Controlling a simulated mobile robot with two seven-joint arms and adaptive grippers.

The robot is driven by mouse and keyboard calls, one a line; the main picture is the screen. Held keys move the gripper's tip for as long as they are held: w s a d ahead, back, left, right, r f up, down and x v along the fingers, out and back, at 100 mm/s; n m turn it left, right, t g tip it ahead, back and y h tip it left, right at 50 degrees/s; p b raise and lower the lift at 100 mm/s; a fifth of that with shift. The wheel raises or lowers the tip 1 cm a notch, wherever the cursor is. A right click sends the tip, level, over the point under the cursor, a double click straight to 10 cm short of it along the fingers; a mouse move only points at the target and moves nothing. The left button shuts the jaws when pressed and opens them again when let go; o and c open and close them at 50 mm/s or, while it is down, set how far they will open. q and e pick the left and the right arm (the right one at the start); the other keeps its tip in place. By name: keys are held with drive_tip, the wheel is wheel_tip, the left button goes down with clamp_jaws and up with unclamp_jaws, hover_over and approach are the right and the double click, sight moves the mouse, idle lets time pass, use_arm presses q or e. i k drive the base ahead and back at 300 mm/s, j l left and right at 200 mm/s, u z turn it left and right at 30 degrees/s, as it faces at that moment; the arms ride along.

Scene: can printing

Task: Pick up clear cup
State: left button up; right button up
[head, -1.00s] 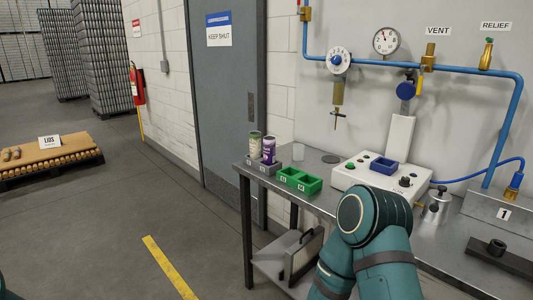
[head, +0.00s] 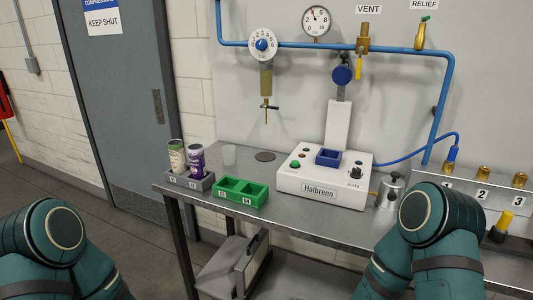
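The clear cup (head: 229,155) is small and translucent. It stands upright on the metal bench (head: 290,222), behind the green two-slot tray (head: 241,192) and to the right of the two cans. Nothing touches it that I can see. My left arm shows at the lower left and my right arm at the lower right, both in teal links only. Neither gripper is in the picture, so their states are hidden.
A grey holder (head: 190,181) bears a green can (head: 177,156) and a purple can (head: 196,161). A white Halbrenn machine (head: 322,191) with a blue block (head: 328,157) stands right of the cup. A dark disc (head: 265,156) lies between them. Blue pipe and valves line the wall.

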sight(229, 152)
drive_tip(key=i+j+z, duration=0.2)
drive_tip(key=j+z, duration=0.15)
drive_tip(key=z, duration=0.15)
drive_tip(key=i+j+z, duration=0.15)
drive_tip(key=j+z, duration=0.3)
